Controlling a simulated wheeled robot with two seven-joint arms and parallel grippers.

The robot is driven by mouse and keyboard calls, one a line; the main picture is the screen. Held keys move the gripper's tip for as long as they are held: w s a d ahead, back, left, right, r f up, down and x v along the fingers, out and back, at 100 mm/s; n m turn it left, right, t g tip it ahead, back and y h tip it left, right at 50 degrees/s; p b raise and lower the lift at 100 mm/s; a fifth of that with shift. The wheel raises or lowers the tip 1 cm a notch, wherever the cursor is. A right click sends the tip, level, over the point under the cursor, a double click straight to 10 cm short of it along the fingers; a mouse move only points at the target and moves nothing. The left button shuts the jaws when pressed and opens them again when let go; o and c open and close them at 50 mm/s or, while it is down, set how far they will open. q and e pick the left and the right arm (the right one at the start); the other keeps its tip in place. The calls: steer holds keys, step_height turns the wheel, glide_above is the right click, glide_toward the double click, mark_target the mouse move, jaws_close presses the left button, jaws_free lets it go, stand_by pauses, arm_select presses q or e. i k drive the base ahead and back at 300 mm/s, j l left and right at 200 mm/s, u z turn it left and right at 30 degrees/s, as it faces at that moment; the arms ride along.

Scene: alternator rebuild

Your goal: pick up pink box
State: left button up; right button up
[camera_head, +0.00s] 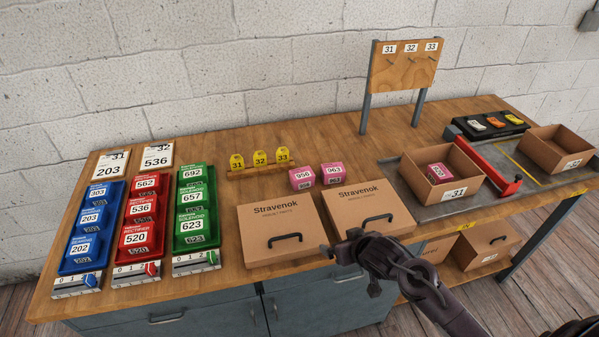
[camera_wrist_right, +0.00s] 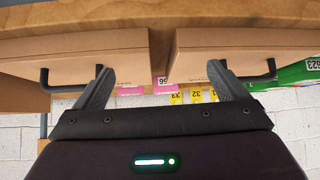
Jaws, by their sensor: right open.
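Two pink boxes stand side by side behind the closed cartons: the one labelled 956 (camera_head: 302,178) on the left and the one labelled 963 (camera_head: 331,173) on the right. A third pink box (camera_head: 438,173) lies inside the open carton marked 31 (camera_head: 471,178). My right gripper (camera_head: 348,266) is open and empty at the bench's front edge, before the closed cartons. In the upside-down right wrist view, pink faces (camera_wrist_right: 130,90) show beyond the spread fingers (camera_wrist_right: 160,72), well apart from them. My left gripper is out of view.
Closed Stravenok cartons (camera_head: 280,228) (camera_head: 368,205) stand between my gripper and the two pink boxes. Yellow tags (camera_head: 260,158) stand on a wooden strip behind. Blue, red and green bins (camera_head: 190,215) fill the left. A red bar (camera_head: 488,166) lies at the right.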

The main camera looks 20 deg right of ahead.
mark_target(302, 178)
steer(key=i, duration=0.85)
